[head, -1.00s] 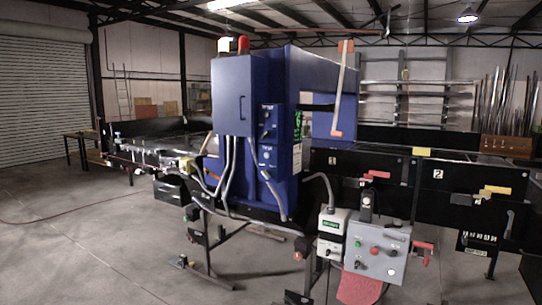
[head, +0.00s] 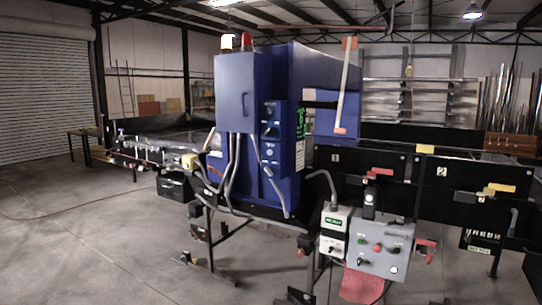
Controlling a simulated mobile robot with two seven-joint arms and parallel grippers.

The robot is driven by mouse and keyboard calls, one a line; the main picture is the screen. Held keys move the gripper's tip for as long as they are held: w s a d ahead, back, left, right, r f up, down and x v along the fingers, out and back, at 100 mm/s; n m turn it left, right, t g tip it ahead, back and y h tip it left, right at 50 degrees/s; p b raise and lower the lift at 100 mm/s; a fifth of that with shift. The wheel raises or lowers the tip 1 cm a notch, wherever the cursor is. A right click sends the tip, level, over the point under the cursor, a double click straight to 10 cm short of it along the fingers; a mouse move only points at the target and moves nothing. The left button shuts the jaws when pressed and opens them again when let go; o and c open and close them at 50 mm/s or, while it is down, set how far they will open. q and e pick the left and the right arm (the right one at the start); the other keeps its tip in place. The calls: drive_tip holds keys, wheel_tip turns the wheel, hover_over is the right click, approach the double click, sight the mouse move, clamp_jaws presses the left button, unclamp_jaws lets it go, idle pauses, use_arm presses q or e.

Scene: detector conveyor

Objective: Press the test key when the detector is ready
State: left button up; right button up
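The blue detector housing (head: 234,95) stands upright over the conveyor in mid-view. Its front carries a dark control panel (head: 270,122) with a knob, and a lower panel (head: 269,158) with a pale round control. I cannot surely tell which control is the test key. Green marks (head: 300,124) show on the housing's side. A white box (head: 333,232) with a small green display (head: 333,222) is mounted at lower right; its text is too small to read surely. A grey control box (head: 379,249) with several buttons is beside it. Neither gripper is in view.
The conveyor (head: 160,150) extends left; black numbered panels (head: 360,165) extend right. A red cloth (head: 361,285) hangs below the grey box. The floor at left (head: 80,240) is mostly clear.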

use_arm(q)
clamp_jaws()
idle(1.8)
